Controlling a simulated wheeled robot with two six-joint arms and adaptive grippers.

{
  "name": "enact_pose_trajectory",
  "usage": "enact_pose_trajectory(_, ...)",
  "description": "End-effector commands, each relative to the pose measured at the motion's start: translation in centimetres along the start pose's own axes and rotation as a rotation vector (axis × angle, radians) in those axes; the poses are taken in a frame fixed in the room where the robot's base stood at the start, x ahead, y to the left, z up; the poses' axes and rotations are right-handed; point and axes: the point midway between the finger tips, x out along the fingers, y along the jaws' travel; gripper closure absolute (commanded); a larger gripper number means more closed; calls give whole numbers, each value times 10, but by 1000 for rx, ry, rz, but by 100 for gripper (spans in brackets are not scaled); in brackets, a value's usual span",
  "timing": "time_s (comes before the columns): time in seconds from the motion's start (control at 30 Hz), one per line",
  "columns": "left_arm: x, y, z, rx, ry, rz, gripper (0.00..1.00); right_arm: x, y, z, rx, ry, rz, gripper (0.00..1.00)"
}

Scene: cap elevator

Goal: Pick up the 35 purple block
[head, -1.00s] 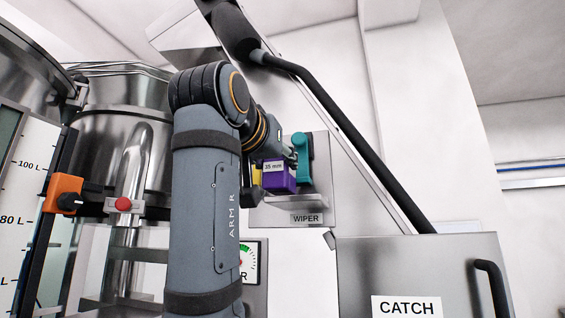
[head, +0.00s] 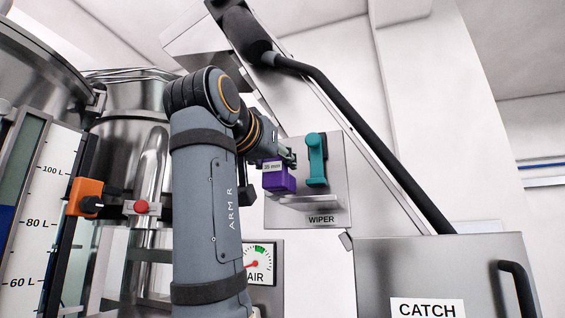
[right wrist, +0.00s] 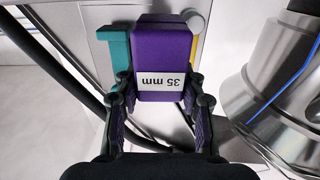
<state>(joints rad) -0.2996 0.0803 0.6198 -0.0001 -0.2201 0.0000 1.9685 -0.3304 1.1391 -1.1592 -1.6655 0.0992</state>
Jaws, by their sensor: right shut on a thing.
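The purple block (head: 278,179) with a white "35 mm" label is held by my right gripper (head: 286,158), in front of the panel marked WIPER. In the right wrist view the purple block (right wrist: 161,50) sits between the fingers of the right gripper (right wrist: 160,90), which are shut on its sides. The label reads upside down there. In the head view the block is left of a teal handle and apart from the bare part of the ledge (head: 322,203). My left gripper is not in view.
The teal handle (head: 317,160) is on the WIPER panel (head: 338,185), close right of the block. A yellow piece (right wrist: 197,22) shows behind the block in the right wrist view. A steel CATCH box (head: 450,270) stands lower right, a black pipe (head: 370,145) slants above it.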

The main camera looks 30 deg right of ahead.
Motion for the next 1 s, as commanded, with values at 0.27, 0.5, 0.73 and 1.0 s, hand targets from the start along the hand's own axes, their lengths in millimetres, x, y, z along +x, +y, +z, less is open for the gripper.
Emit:
enact_pose_trajectory(0.27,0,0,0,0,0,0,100,0,-13,-3,-1,2,0,100)
enact_pose_trajectory(0.5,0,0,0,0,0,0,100,0,-24,-5,-1,1,0,100)
enact_pose_trajectory(0.73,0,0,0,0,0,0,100,0,-34,-6,-1,1,0,100)
enact_pose_trajectory(1.0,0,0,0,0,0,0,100,0,-41,-7,1,1,0,100)
